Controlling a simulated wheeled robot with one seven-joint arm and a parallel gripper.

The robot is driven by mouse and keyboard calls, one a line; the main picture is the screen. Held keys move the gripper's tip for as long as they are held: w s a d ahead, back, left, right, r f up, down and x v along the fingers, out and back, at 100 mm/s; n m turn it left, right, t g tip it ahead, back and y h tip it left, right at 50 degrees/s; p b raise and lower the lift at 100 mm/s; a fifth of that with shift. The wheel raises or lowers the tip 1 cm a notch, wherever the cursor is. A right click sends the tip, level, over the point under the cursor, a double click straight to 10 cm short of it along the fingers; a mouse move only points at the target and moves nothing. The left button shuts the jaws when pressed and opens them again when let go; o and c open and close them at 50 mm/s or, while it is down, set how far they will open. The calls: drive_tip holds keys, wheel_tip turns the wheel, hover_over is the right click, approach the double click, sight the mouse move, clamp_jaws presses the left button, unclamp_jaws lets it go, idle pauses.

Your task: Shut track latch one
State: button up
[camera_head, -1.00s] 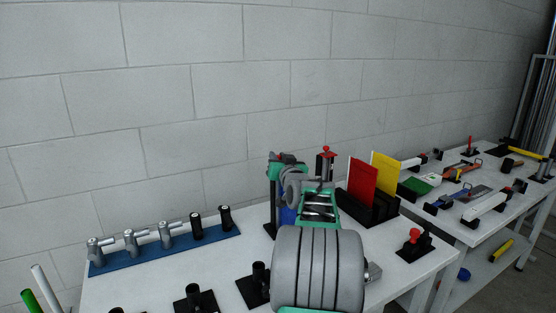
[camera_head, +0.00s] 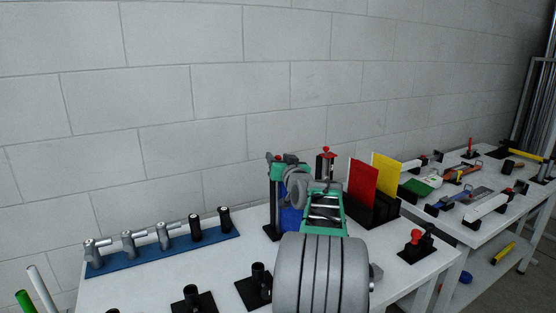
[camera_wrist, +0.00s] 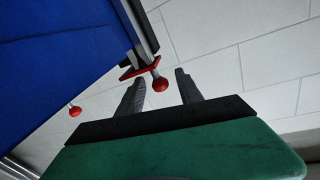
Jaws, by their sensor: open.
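In the wrist view, a red latch lever (camera_wrist: 139,71) with a round red knob (camera_wrist: 160,84) juts from a dark rail at the edge of a blue panel (camera_wrist: 65,60). My gripper (camera_wrist: 159,75) is open, and the knob appears between its two dark fingers in the picture. I cannot tell whether either finger touches it. A second red knob (camera_wrist: 75,112) shows farther left, below the blue panel. In the head view, two black posts with red tops, one left (camera_head: 277,157) and one right (camera_head: 326,150), stand by my arm, which hides much of this spot.
A blue strip (camera_head: 160,255) with several upright pegs lies at the left of the white table. A red panel (camera_head: 362,182) and a yellow panel (camera_head: 386,173) stand in a black rack to the right. A red-knobbed clamp (camera_head: 416,237) sits near the right edge.

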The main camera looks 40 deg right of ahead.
drive_tip(key=b+v, duration=0.1)
drive_tip(key=v, duration=0.6)
drive_tip(key=shift+s, duration=0.2)
drive_tip(key=w+a+f+n+g+y+p, duration=0.1)
drive_tip(key=a+f+g+y, duration=0.15)
drive_tip(key=a, duration=0.65)
drive_tip(key=w+a+f+n+g+y+p, duration=0.1)
drive_tip(key=a+f+n+y+p, duration=0.15)
drive_tip(key=a, duration=0.75)
drive_tip(key=w+a+f+n+g+y+p, duration=0.15)
drive_tip(key=a+f, duration=0.25)
drive_tip(key=a, duration=0.5)
drive_tip(key=s+a+f+n+g+y+p, duration=0.1)
drive_tip(key=s+a+f+g, duration=0.2)
drive_tip(key=s+a, duration=0.6)
drive_tip(key=s+a+f+n+g+y+p, duration=0.1)
drive_tip(key=s+a+f+g, duration=0.3)
drive_tip(key=s+a, duration=0.4)
drive_tip(key=s+f+n, duration=0.1)
drive_tip(key=s, duration=0.2)
drive_tip(key=shift+a+g, duration=0.3)
drive_tip(key=shift+a, duration=0.1)
drive_tip(key=shift+f, duration=0.15)
